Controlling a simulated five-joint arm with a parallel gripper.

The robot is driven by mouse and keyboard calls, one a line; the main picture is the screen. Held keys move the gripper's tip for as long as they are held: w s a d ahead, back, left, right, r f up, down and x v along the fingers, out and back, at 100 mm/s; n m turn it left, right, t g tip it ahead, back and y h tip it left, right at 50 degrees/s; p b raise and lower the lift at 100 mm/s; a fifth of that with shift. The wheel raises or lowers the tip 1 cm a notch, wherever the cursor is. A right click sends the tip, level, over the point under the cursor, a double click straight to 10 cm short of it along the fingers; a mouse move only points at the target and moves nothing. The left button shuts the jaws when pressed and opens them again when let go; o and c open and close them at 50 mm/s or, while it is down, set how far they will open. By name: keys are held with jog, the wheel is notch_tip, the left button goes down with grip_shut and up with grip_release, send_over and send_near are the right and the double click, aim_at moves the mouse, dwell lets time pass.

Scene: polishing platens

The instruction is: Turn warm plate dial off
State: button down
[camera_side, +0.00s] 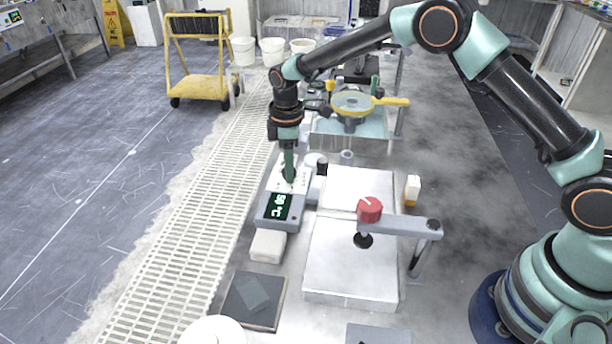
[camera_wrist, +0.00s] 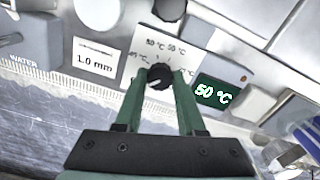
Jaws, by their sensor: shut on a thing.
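The warm plate unit (camera_side: 267,223) is a grey box with a pale scale panel and a dark display (camera_side: 280,207). In the wrist view the display (camera_wrist: 217,93) reads 50 °C in light digits. The dial (camera_wrist: 159,76) is a small black knob on the pale panel, with temperature marks such as 50 °C and 55 °C around it. My gripper (camera_wrist: 160,72) has its green fingers on either side of the dial, shut on it. In the side view my gripper (camera_side: 289,178) points straight down onto the panel and hides the dial. The dial's exact pointer direction is unclear.
A red knob (camera_side: 369,210) on a grey arm stands over a white slab to the right. A black knob (camera_wrist: 170,9) is near the dial in the wrist view. A white block (camera_side: 268,246) and a dark pad (camera_side: 240,312) lie in front. An orange-based bottle (camera_side: 412,190) stands right.

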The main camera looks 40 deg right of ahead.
jog(key=shift+r, duration=0.1)
jog(key=c, duration=0.5)
grip_release()
notch_tip(320, 180, up, 12)
dwell(0.4)
